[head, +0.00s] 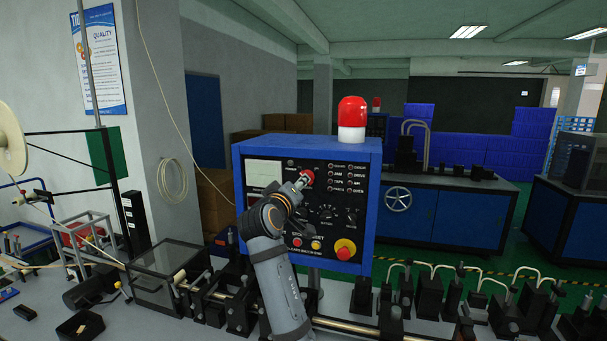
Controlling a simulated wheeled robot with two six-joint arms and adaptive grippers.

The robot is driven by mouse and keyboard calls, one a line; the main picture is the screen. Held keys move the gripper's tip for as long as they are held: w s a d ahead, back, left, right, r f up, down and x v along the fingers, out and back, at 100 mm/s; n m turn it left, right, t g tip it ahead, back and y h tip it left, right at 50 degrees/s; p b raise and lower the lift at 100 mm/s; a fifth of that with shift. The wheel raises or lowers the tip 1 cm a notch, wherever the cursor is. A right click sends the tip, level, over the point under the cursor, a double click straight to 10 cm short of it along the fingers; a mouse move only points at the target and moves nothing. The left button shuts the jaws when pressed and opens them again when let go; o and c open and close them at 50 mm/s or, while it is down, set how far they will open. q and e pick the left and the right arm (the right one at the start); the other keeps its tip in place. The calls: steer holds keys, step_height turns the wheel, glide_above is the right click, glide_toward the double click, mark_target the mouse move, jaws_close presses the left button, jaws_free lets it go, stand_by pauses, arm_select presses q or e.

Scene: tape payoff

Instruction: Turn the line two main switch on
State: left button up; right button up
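A blue control box (376,200) with a black panel face stands in the middle of the head view. A red knob (308,174) sits in the upper middle of the panel, probably the main switch; its label is too small to read. My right gripper (302,182), on an arm rising from the bottom middle, is at this knob and partly covers it. The fingers are too small to tell whether they are open or closed on it. The switch position is unclear. My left gripper is not in view.
The panel also has black dials (327,213), small indicator lights, coloured buttons and a red emergency stop (345,249) on yellow. A red beacon (352,112) tops the box. A row of black machine parts (430,300) lines the bench in front. A clear-sided case (160,275) stands left.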

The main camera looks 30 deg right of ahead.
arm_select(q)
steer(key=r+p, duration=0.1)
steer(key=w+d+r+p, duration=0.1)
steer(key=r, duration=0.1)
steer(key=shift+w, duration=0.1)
arm_select(e)
steer(key=x, duration=0.5)
steer(key=shift+w+d, duration=0.1)
steer(key=shift+d, duration=0.1)
steer(key=shift+w+d+f, duration=0.1)
steer(key=shift+d, duration=0.05)
steer(key=c, duration=0.6)
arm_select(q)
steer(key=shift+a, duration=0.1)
arm_select(e)
jaws_close()
